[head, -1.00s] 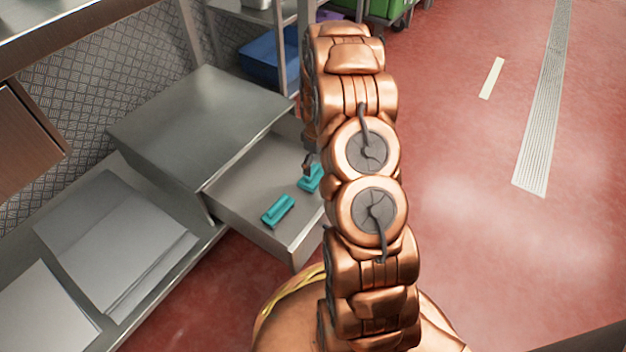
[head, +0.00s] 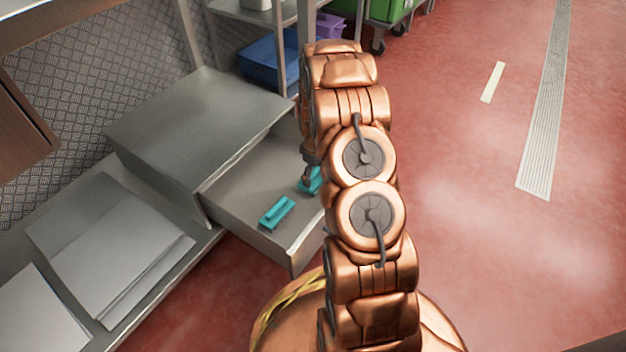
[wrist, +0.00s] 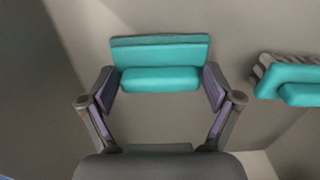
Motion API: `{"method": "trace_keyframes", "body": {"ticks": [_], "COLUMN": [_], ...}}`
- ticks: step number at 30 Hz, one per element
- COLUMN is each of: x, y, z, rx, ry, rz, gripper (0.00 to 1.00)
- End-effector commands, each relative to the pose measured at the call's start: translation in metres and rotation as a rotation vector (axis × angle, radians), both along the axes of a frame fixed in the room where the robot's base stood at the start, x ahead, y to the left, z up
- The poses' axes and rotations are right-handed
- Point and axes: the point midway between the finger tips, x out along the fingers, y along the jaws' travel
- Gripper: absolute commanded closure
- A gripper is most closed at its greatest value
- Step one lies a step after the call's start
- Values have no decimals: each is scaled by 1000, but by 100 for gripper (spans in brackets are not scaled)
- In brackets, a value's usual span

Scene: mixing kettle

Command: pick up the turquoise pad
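Two turquoise pads lie in the open metal drawer (head: 240,205). The nearer pad (head: 276,212) is in plain view; it is probably the one at the right edge of the wrist view (wrist: 290,78). The farther pad (head: 310,182) is partly hidden by my arm. My gripper (head: 307,172) is down at the farther pad, mostly hidden behind my arm. In the wrist view my gripper (wrist: 160,88) is open, with one finger by each end of a pad (wrist: 160,77). Narrow gaps seem to remain; I cannot tell whether either finger touches it.
The drawer belongs to a metal cabinet (head: 195,120) on its left. Flat metal sheets (head: 110,245) lie on a low shelf at the left. A blue bin (head: 268,60) stands on a rack behind. The red floor (head: 480,240) at the right is clear.

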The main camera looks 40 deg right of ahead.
Motion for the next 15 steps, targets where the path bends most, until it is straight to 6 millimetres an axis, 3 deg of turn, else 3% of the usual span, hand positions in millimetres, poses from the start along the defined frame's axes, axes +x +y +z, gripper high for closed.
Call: {"method": "trace_keyframes", "body": {"ticks": [1,12,15], "x": [0,0,0], "y": [0,0,0], "z": [0,0,0], "rx": [0,0,0], "ry": [0,0,0], "rz": [0,0,0], "gripper": [21,58,58]}}
